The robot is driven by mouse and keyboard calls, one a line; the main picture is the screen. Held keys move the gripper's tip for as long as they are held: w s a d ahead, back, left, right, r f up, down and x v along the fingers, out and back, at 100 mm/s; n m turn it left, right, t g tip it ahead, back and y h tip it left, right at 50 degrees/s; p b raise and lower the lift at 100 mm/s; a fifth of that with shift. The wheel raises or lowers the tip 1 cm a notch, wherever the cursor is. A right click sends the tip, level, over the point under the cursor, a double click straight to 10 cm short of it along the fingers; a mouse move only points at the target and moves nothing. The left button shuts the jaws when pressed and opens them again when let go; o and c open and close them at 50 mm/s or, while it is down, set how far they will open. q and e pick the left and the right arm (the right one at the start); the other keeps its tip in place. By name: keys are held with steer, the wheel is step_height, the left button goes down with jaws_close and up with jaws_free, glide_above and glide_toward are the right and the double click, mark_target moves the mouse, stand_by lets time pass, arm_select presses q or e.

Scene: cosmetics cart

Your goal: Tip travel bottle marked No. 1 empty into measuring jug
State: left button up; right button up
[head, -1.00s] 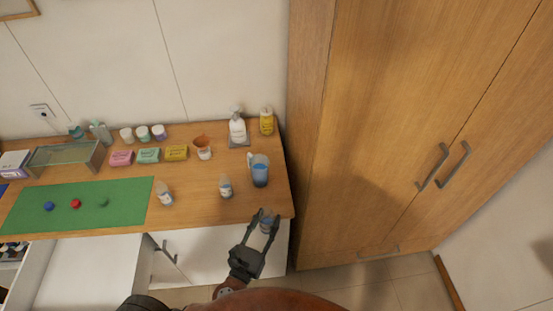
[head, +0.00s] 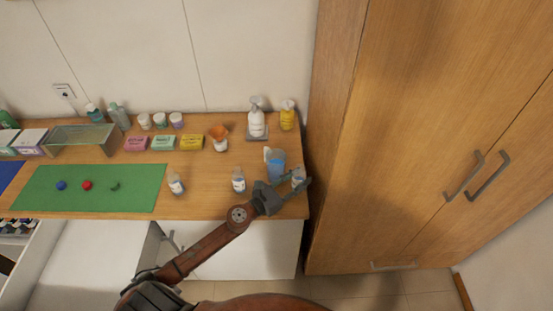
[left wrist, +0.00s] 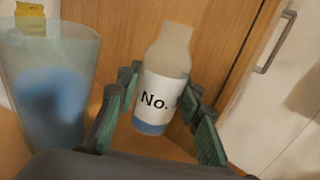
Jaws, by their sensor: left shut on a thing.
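My left gripper (head: 292,184) is shut on a small travel bottle (head: 299,175), just right of the measuring jug (head: 276,170). In the left wrist view the bottle (left wrist: 165,85) stands between the fingers (left wrist: 158,118), leaning slightly. Its white label reads "No."; the digit is hidden. Blue shows below the label. The jug (left wrist: 55,85) is clear with blue contents, close at left in the wrist view and apart from the bottle. Two similar bottles stand on the worktop, one near the jug (head: 239,181) and one by the green mat (head: 176,185). My right gripper is not in view.
A white pump bottle (head: 257,122) and a yellow bottle (head: 287,117) stand behind the jug. An orange-topped cup (head: 219,138) is to its left. The tall wooden cabinet (head: 345,190) rises close to the right of the bottle. The green mat (head: 90,200) lies at left.

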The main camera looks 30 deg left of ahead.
arm_select(q)
steer(key=shift+w+a+r, duration=0.15)
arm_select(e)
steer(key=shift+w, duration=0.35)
arm_select(q)
steer(key=shift+n, duration=0.4)
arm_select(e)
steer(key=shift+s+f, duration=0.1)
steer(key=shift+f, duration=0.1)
